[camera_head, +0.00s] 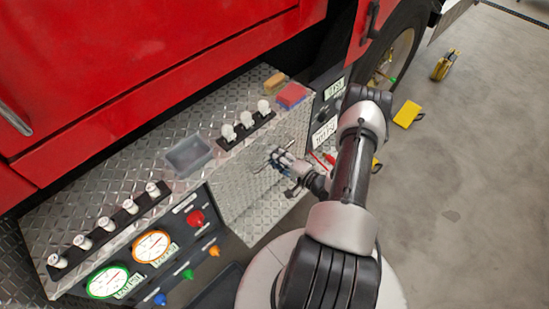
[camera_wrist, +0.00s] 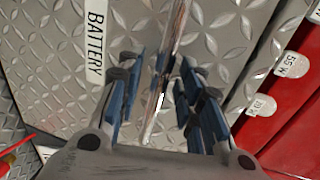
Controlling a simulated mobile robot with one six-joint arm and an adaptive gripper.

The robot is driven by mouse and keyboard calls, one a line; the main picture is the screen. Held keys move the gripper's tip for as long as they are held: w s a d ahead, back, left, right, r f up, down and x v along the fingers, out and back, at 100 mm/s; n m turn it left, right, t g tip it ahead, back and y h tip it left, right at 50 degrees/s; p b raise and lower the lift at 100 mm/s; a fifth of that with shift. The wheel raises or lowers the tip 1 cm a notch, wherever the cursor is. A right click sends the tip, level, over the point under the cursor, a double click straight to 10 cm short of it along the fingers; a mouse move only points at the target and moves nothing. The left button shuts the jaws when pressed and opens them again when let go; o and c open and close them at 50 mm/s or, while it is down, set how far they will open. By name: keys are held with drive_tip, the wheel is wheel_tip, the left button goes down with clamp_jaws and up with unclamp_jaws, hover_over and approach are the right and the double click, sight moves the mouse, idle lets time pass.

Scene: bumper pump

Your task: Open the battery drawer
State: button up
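The battery drawer shows as a diamond-plate metal front (camera_wrist: 45,75) with a white BATTERY label (camera_wrist: 96,40) in the wrist view. A thin shiny handle bar (camera_wrist: 170,52) runs along that front. My gripper (camera_wrist: 160,85) has its blue-padded fingers apart, one on each side of the bar, with gaps visible between pads and bar. In the head view my gripper (camera_head: 280,160) is at the diamond-plate front (camera_head: 240,195) of the pump panel. The handle is small there and partly hidden by the fingers. The drawer front looks flush with the panel.
Gauges and coloured knobs (camera_head: 196,218) are left of the drawer.

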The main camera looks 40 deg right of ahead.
drive_tip(key=shift+w, duration=0.5)
clamp_jaws()
idle(0.5)
